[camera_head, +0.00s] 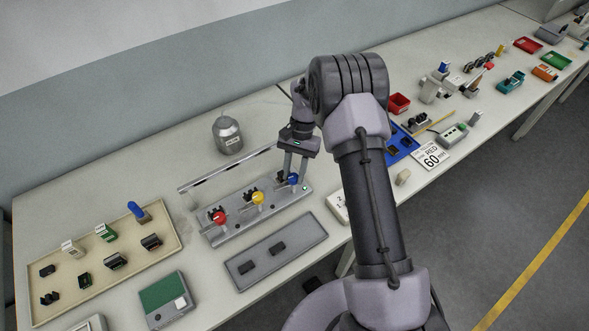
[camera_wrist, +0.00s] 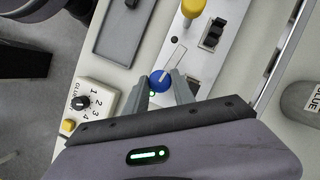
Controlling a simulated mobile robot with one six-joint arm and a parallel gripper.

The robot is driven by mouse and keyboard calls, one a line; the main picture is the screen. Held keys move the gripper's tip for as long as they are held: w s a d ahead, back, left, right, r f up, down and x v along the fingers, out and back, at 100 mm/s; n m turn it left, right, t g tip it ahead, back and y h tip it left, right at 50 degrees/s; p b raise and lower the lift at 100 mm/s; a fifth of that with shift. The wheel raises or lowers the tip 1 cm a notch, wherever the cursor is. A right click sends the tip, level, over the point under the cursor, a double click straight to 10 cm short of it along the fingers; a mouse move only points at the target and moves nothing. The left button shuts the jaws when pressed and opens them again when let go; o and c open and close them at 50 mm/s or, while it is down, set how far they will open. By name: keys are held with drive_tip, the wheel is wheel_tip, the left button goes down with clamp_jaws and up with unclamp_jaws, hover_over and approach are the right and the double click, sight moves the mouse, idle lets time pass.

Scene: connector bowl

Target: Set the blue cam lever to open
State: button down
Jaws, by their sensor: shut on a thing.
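The blue cam lever (camera_head: 293,179) has a round blue knob and stands at the right end of a grey fixture plate (camera_head: 240,226). In the wrist view the blue knob (camera_wrist: 160,80) sits between my fingertips, with a slim pale bar reaching from it toward the upper right. My gripper (camera_head: 294,178) points down over the lever; in the wrist view its two grey fingers (camera_wrist: 160,88) are closed on the knob. The fingers hide part of the lever's lower side. I cannot tell from these views which setting the lever is at.
A yellow lever (camera_head: 257,198) and a red lever (camera_head: 219,217) stand left on the same plate, each beside a black connector. A grey tray (camera_head: 262,268) lies in front. A metal canister (camera_head: 227,136) stands behind. A dial box (camera_wrist: 82,103) is near the table edge.

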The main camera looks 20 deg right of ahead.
drive_tip(key=shift+n+h+p, duration=0.3)
drive_tip(key=shift+n+h, duration=0.1)
drive_tip(key=shift+n, duration=0.5)
drive_tip(key=shift+g, duration=0.3)
drive_tip(key=c, duration=1.1)
unclamp_jaws()
drive_tip(key=shift+o, duration=0.2)
drive_tip(key=p+v, duration=0.4)
drive_tip(key=v, duration=1.3)
drive_tip(key=shift+r, duration=0.25)
